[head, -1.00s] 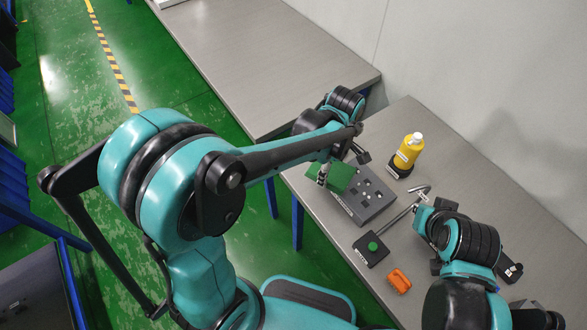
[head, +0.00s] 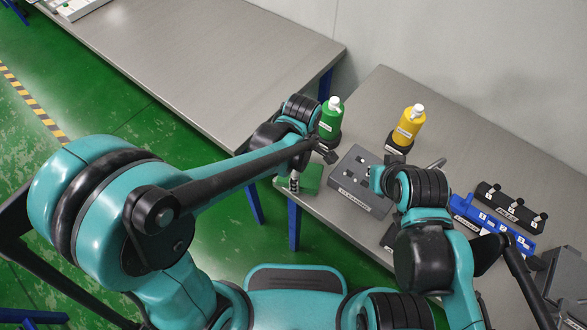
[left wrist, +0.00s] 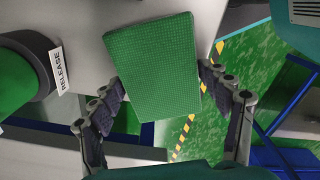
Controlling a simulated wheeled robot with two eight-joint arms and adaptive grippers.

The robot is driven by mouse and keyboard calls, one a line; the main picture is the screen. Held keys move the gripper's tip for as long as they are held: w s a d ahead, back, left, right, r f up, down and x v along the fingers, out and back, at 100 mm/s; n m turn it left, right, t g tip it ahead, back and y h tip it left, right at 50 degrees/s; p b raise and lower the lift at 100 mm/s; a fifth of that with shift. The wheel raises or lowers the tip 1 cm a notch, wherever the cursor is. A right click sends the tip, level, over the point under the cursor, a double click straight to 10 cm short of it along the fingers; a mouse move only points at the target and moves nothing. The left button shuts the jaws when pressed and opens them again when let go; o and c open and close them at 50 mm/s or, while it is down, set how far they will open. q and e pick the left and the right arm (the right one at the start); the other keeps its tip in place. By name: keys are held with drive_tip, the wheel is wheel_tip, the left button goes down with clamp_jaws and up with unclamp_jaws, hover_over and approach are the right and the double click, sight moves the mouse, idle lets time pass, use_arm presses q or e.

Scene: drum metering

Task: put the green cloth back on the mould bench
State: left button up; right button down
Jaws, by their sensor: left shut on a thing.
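The green cloth (head: 312,178) looks like a flat textured rectangle. My left gripper (head: 295,184) is shut on it at the left edge of the near grey bench (head: 350,235), left of the dark block. In the left wrist view the cloth (left wrist: 155,65) sticks out from between my left gripper's fingers (left wrist: 170,110), with bench and green floor behind it. My right gripper (head: 376,180) is by the right end of the dark block; its jaws are too small and hidden to read. I cannot tell which bench is the mould bench.
A dark block with square holes (head: 360,190), a green bottle (head: 331,118), a yellow bottle (head: 408,127) and a blue rack (head: 490,225) stand on the near bench. A long grey bench (head: 190,70), mostly bare, lies left across a gap; a pale tray (head: 85,8) sits at its far end.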

use_arm(q)
drive_tip(key=shift+c, duration=0.5)
drive_tip(key=shift+s+d+r, duration=0.15)
drive_tip(key=shift+s+d, duration=0.15)
drive_tip(key=shift+d, duration=0.05)
use_arm(e)
drive_tip(key=shift+s+d, duration=0.3)
drive_tip(key=shift+d, duration=0.1)
use_arm(q)
drive_tip(key=shift+a+f, duration=0.1)
drive_tip(key=shift+f, duration=0.1)
use_arm(e)
drive_tip(key=shift+w+a+f, duration=0.1)
use_arm(q)
drive_tip(key=o, duration=1.2)
drive_tip(key=shift+w+a, duration=0.1)
drive_tip(key=shift+w, duration=0.05)
use_arm(e)
drive_tip(key=shift+w+a, duration=0.1)
